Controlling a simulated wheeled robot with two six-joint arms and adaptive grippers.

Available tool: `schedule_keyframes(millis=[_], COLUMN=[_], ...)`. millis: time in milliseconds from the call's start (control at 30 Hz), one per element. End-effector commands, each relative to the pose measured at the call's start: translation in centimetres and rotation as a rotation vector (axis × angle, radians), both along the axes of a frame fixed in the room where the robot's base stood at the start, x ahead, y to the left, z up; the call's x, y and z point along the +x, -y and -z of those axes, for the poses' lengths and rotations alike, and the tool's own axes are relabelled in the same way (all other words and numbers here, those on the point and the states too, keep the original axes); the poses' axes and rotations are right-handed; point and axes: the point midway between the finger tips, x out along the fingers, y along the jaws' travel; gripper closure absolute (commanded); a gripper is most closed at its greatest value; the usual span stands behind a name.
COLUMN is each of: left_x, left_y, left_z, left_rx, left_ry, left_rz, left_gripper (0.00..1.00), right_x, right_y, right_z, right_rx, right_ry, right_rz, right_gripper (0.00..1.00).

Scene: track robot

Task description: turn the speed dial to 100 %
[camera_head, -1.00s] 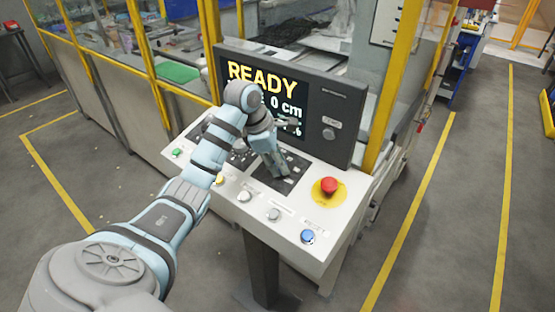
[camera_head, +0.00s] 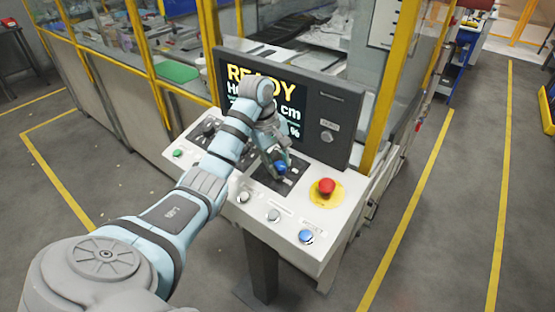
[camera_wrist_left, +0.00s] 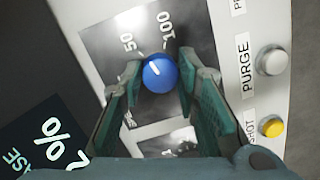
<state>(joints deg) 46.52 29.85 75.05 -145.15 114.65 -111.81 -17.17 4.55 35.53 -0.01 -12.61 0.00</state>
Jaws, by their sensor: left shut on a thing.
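The speed dial is a round blue knob (camera_wrist_left: 160,74) with a white pointer line, on a dark plate with the labels 50 and 100. The pointer line slants up and to the left in the wrist view, between the two labels. The dial also shows in the head view (camera_head: 281,168) at my fingertips. My left gripper (camera_wrist_left: 161,72) is shut on the dial, one green-padded finger on each side. In the head view my left gripper (camera_head: 274,155) reaches down onto the dark plate of the console. My right gripper is not in view.
The console (camera_head: 285,228) carries a red emergency button (camera_head: 326,187), a blue button (camera_head: 306,236) and several pale buttons close by. A screen (camera_head: 300,100) reading READY stands behind, partly hidden by my arm. Open floor lies to the right.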

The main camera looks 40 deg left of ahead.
Motion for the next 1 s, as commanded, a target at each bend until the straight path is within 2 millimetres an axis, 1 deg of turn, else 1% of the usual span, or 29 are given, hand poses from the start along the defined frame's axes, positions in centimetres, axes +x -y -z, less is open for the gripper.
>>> schedule_keyframes(millis=[33,300,600,800,1000], left_x=[-0.2,-0.3,-0.3,-0.3,-0.3], left_y=[0.2,0.3,0.3,0.3,0.3], left_z=[0.2,0.2,0.2,0.3,0.4], left_rx=[0.004,0.069,0.137,0.17,0.189], left_ry=[-0.014,-0.014,-0.016,-0.016,-0.016], left_rz=[0.043,0.291,0.543,0.665,0.736], left_gripper=[0.99,0.99,0.99,0.99,0.99], right_x=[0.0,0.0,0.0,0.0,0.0], right_y=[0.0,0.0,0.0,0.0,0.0], right_z=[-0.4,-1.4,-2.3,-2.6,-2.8], right_rx=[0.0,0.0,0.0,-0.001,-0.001], right_ry=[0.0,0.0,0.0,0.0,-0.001], right_rz=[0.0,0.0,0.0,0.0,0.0], right_gripper=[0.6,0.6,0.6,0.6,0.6])
